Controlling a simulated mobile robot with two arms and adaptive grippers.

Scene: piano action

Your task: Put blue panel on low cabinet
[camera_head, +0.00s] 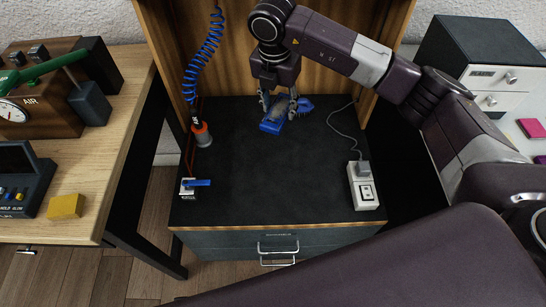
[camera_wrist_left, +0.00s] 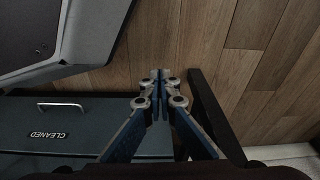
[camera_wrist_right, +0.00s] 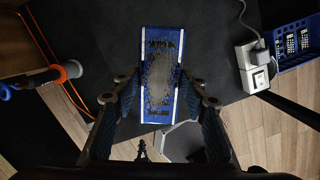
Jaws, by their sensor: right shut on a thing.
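The blue panel (camera_wrist_right: 160,112) has white edge stripes and a grey, worn-looking middle in the right wrist view. It also shows in the head view (camera_head: 270,127), under my right gripper (camera_head: 279,106). My right gripper is shut on it, with a finger on each side, over the back of the dark cabinet top. I cannot tell whether the panel touches the top. The low cabinet (camera_head: 270,190) has a black top and grey drawers. My left gripper (camera_wrist_left: 160,72) is shut and empty in the left wrist view, above the floor; the head view does not show it.
On the cabinet top are an orange-tipped hose end (camera_head: 202,135), a small blue-handled item (camera_head: 193,186) and a white socket box (camera_head: 363,186). A blue coiled hose (camera_head: 205,58) hangs behind. A wooden workbench (camera_head: 110,170) stands left. The middle and front of the top are clear.

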